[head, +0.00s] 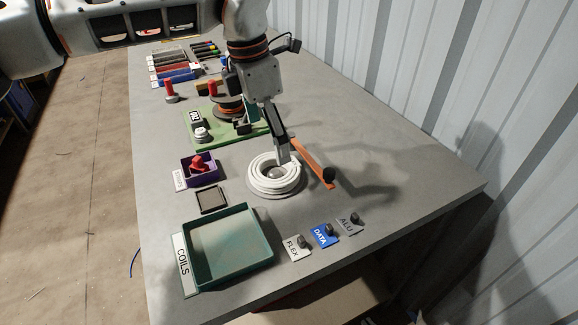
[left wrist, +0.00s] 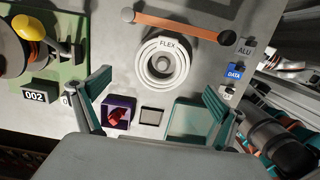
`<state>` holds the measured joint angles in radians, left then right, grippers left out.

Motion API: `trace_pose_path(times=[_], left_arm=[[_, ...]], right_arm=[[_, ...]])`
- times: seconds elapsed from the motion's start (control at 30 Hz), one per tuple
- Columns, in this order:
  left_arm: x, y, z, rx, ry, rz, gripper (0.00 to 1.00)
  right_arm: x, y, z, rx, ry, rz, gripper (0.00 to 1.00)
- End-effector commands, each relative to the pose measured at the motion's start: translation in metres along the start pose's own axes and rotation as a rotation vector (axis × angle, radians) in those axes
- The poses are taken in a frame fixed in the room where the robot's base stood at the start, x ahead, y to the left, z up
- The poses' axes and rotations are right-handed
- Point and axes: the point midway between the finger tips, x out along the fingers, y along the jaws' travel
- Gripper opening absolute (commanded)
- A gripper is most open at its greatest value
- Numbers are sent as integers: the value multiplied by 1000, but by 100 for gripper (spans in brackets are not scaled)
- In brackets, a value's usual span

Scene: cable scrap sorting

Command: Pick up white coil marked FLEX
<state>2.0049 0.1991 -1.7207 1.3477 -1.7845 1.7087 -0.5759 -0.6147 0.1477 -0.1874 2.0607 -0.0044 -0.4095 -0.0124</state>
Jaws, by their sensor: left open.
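The white coil marked FLEX (left wrist: 144,72) lies flat on the grey table, wound in a ring around a grey centre post. In the head view the coil (head: 262,187) sits in the middle of the table, behind the teal tray. My left gripper (head: 282,154) is above the coil, one finger overlapping its back edge in the picture. In the left wrist view the two fingers (left wrist: 155,105) are spread wide with nothing between them touching them. The coil shows beyond the fingertips, so it is not held. My right gripper is not in view.
An orange bar (head: 314,165) with a black end lies right beside the coil. The teal COILS tray (head: 267,253) is empty. Tags FLEX (head: 297,248), DATA (head: 323,236) and ALU (head: 348,225) stand at the right. A purple bin (head: 186,175) and green board (head: 203,143) are to the left.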

Motion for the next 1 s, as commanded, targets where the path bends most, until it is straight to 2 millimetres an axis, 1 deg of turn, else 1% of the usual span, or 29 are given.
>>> trace_pose_path(times=[0.07,0.3,0.47,0.63,0.73,0.83,1.0], left_arm=[[2,1,-1,1,5,4,97],[26,0,-1,1,6,2,97],[37,-2,-2,2,6,2,97],[62,-7,-2,2,7,-1,97],[75,-6,-2,1,6,0,97],[80,-6,-2,1,4,2,97],[78,-6,-2,1,3,5,97]], right_arm=[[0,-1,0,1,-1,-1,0],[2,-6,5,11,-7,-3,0],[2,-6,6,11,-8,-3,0],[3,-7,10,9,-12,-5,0],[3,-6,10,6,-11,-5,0],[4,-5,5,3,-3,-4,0],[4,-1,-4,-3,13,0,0]])
